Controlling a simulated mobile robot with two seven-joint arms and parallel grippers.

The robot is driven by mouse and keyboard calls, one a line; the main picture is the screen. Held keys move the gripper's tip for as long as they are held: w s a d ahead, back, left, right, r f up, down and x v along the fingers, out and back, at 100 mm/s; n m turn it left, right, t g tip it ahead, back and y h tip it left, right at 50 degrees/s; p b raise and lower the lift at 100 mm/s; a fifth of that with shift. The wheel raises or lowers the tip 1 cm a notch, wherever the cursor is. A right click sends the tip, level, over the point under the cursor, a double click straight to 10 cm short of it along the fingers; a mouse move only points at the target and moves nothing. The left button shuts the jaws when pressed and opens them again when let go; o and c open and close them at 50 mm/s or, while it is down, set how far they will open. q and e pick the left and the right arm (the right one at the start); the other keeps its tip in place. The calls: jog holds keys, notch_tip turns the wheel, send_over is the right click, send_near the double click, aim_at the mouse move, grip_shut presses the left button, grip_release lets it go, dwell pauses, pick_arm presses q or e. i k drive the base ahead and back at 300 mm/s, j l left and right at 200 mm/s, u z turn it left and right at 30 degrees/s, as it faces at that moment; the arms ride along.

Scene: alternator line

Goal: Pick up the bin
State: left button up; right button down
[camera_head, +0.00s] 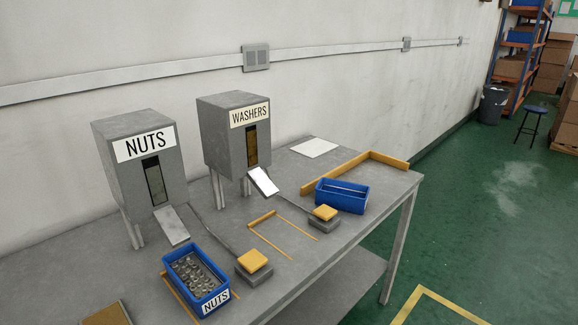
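A blue bin labelled NUTS (181,262), filled with many small metal nuts, sits on the grey table below the nuts dispenser's chute. It stands within a yellow outline marked on the tabletop. A second blue bin (342,203) sits at the right part of the table beside a yellow corner rail; no label shows on it, and its contents are unclear. Which bin the task means cannot be told from the picture. Neither of my grippers is in view.
A NUTS dispenser (108,160) and a WASHERS dispenser (220,148) stand at the back of the table (215,222). Two yellow-topped pads (254,261) (325,212) lie near the front edge. An empty yellow outline (262,240) lies between the bins. The green floor (455,225) right of the table is open.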

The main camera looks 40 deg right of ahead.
aim_at(352, 197)
jog(key=z, duration=1.65)
jog(key=u, duration=0.75)
jog(key=i+l+u, duration=0.1)
jog(key=l+u, duration=1)
jog(key=l, duration=0.15)
jog(key=k+l+u, duration=0.2)
jog(key=l, duration=0.2)
jog(key=k+l, duration=0.1)
jog(key=l, duration=0.35)
jog(key=l+u, duration=0.15)
jog(key=l, duration=0.3)
jog(key=k+l, duration=0.15)
jog(key=l, duration=0.3)
jog(key=k+l+u, duration=0.15)
jog(key=l, duration=0.3)
